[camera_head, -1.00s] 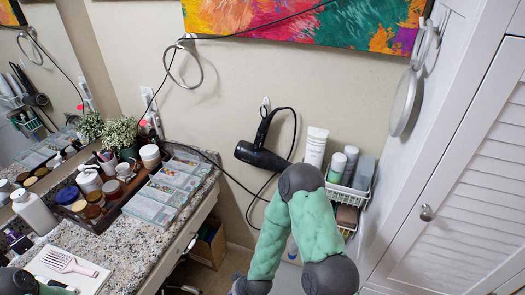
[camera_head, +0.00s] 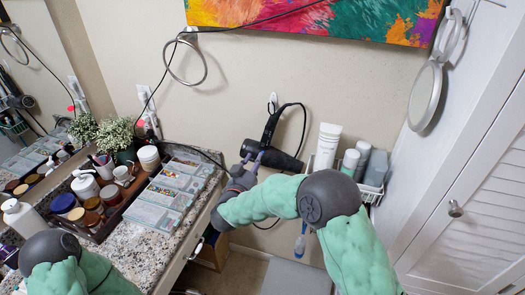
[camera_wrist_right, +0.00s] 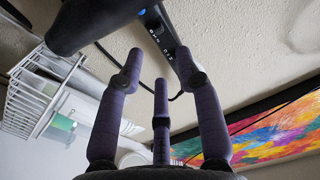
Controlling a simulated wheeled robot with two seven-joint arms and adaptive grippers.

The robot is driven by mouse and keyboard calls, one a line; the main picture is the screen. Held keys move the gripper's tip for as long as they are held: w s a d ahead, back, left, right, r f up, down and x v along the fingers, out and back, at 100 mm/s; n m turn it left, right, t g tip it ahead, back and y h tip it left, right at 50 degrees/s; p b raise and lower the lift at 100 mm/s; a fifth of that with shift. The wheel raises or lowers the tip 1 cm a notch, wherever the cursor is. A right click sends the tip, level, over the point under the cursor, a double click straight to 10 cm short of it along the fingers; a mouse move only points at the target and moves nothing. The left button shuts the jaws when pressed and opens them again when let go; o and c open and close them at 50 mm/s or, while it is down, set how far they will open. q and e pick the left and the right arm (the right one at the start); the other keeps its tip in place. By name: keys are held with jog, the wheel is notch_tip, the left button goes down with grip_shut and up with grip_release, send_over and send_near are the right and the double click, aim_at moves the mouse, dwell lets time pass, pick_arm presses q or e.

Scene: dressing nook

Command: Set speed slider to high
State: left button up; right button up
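A black hair dryer (camera_head: 268,130) hangs on the wall, handle up and barrel low. In the right wrist view its dark barrel (camera_wrist_right: 90,22) fills the top left. Its handle (camera_wrist_right: 158,32) carries small controls with light marks and a blue accent; I cannot tell the speed slider's setting. My right gripper (camera_head: 251,160) is just in front of the dryer, by the barrel. In the wrist view its purple fingers (camera_wrist_right: 158,65) are spread and empty, with the handle beyond their tips. I cannot tell whether they touch it. My left gripper is out of view; only my left arm shows.
A white wire basket (camera_head: 372,193) with bottles and a tube (camera_head: 326,147) hangs right of the dryer. A granite counter (camera_head: 135,250) with jars and palettes lies left. Black cords hang around the dryer. A white louvered door (camera_head: 470,235) stands at right.

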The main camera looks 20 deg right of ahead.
aim_at(263, 145)
jog(key=b+x, duration=0.2)
jog(key=x, duration=0.5)
jog(key=shift+w+f, duration=0.1)
jog(key=shift+w, duration=0.15)
grip_shut()
